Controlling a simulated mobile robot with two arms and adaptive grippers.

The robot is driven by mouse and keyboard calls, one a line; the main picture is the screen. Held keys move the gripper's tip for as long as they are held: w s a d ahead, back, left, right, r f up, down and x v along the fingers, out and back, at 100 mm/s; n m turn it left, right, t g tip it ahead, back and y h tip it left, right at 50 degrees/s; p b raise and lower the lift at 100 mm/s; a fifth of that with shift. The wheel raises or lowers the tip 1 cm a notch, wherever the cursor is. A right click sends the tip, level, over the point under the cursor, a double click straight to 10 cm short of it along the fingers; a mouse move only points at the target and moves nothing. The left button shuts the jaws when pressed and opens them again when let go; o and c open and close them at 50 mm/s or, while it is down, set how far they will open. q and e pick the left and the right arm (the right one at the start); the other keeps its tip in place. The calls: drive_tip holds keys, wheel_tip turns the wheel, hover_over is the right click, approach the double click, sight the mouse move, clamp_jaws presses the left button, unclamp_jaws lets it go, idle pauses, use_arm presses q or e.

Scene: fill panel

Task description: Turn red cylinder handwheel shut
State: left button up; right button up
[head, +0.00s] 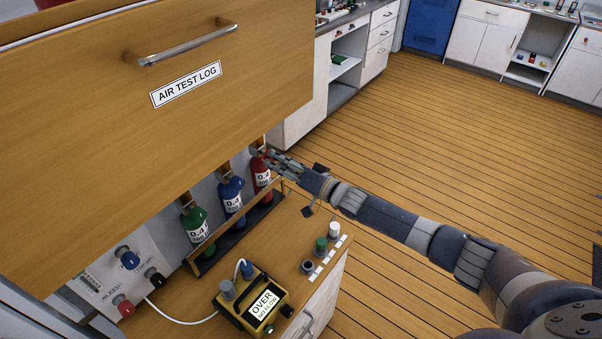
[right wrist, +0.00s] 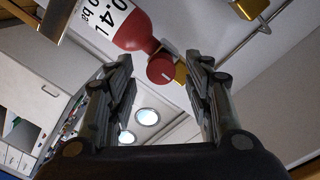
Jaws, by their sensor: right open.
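The red cylinder (head: 262,174), with a white 0.4 label, stands at the far end of the row of cylinders, partly under the wooden drawer front. In the right wrist view the red cylinder (right wrist: 133,28) shows its neck, a brass valve (right wrist: 181,71) and a round red handwheel (right wrist: 161,69). My right gripper (head: 274,160) is at the top of the red cylinder. In the right wrist view my right gripper (right wrist: 160,74) is open, and the handwheel appears between its fingertips, with gaps on both sides. I cannot tell whether it touches anything. My left gripper is not in view.
A blue cylinder (head: 231,198) and a green cylinder (head: 196,228) stand beside the red one in a rack. The drawer front (head: 110,140) overhangs them. A yellow meter (head: 262,303) reading OVER sits on the bench. Open floor (head: 430,150) lies to the right.

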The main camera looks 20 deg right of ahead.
drive_tip(key=v, duration=0.9)
drive_tip(key=shift+s, duration=0.25)
drive_tip(key=shift+d, duration=0.1)
